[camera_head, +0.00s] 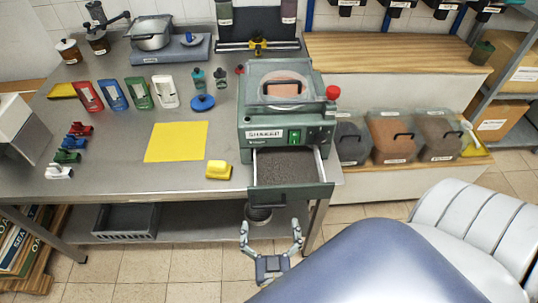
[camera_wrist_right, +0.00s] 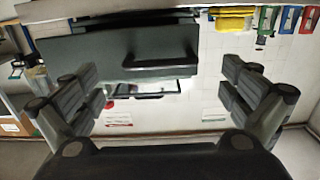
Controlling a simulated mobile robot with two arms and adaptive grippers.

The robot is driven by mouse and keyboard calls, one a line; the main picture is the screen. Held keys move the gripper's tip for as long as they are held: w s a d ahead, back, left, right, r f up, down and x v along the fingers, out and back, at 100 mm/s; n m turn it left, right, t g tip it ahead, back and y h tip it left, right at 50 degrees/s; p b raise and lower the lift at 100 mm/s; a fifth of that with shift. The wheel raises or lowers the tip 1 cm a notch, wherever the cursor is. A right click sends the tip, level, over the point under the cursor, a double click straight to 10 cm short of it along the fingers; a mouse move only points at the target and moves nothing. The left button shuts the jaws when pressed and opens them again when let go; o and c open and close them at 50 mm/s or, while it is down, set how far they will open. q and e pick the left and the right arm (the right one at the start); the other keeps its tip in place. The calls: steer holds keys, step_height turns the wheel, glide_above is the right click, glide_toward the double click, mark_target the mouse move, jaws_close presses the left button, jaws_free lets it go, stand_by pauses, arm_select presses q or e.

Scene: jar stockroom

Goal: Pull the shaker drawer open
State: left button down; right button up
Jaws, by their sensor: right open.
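The shaker (camera_head: 282,125) is a dark green machine with a clear lid and a "SHAKER" label at the table's front edge. Its drawer (camera_head: 290,197) stands pulled out toward me, past the table edge, and dark grains show inside. In the right wrist view the drawer front (camera_wrist_right: 110,60) fills the upper middle, with its black bar handle (camera_wrist_right: 160,58). My right gripper (camera_head: 271,228) is open and empty, in front of and apart from the drawer front. In the wrist view its fingers (camera_wrist_right: 165,88) are spread either side of the handle, not touching it. My left gripper is not in view.
A yellow block (camera_head: 218,170) and a yellow mat (camera_head: 176,142) lie left of the shaker. Lidded bins (camera_head: 393,137) stand on a shelf to the right. A dark crate (camera_head: 125,221) sits on the lower shelf. The floor before the table is clear.

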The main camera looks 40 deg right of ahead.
steer(key=v, duration=0.6)
steer(key=shift+a, duration=0.1)
stand_by(0.3)
steer(key=s+a+f+n+g+y+b, duration=0.1)
steer(key=a+f+n+y, duration=0.2)
steer(key=f, duration=0.6)
steer(key=s+a+f+n+g+y, duration=0.15)
steer(key=f+y, duration=0.25)
steer(key=f, duration=0.4)
steer(key=a+f+n+g+y+b, duration=0.15)
steer(key=f+n+y, duration=0.25)
steer(key=f, duration=0.5)
steer(key=s+d+f+g+h, duration=0.1)
steer(key=s+d+f+g, duration=0.4)
steer(key=s, duration=0.5)
steer(key=s+d+f+g, duration=0.5)
steer(key=s+d+f, duration=0.1)
steer(key=s+f, duration=0.4)
steer(key=shift+f+h, duration=0.2)
steer(key=shift+h, duration=0.2)
